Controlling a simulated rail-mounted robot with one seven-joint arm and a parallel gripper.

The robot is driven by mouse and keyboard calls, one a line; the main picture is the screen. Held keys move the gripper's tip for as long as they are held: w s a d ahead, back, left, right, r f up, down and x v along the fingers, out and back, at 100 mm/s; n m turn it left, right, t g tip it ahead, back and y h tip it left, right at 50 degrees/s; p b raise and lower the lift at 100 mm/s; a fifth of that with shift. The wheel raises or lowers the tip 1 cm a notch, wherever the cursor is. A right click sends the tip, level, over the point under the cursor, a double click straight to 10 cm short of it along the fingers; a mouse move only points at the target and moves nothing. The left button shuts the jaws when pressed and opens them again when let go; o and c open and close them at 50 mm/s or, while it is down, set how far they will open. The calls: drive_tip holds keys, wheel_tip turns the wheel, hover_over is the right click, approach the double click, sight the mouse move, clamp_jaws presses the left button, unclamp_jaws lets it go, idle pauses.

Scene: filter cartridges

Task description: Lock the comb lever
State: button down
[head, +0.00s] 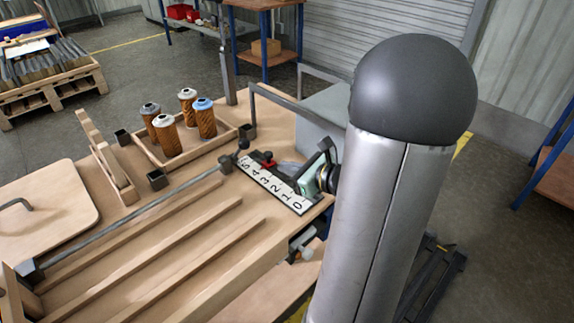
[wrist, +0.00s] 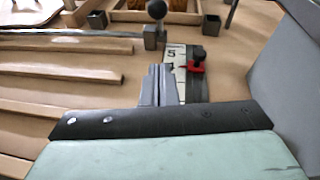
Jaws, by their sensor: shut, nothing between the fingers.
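The comb lever's dark ball knob (head: 243,143) stands at the right end of a long grey rod (head: 140,210) lying across the wooden bench. The knob shows at the top of the wrist view (wrist: 157,9), on a short post. Beside it is a white scale strip (head: 284,193) numbered 0 to 5, with a red slider (head: 267,163) near the 4 and 5 end. My gripper (wrist: 160,72) is shut and empty, its fingers pointing toward the knob and apart from it, beside the strip. Part of the strip is hidden behind my gripper in the wrist view.
Several filter cartridges (head: 204,119) stand in a wooden tray (head: 180,160) behind the rod. Wooden rails (head: 150,258) run along the front of the bench. A grey box (head: 322,112) with a metal frame stands behind the strip. A slotted wooden rack (head: 105,160) is left of the tray.

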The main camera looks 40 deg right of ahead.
drive_tip(key=x, duration=0.7)
drive_tip(key=shift+w+a, duration=0.1)
drive_tip(key=shift+w, duration=0.15)
drive_tip(key=shift+w+a+r, duration=0.25)
drive_tip(key=shift+w+r, duration=0.2)
drive_tip(key=shift+w, duration=0.25)
drive_tip(key=shift+w+a+r, duration=0.25)
drive_tip(key=shift+w+r, duration=0.25)
drive_tip(key=shift+w, duration=0.2)
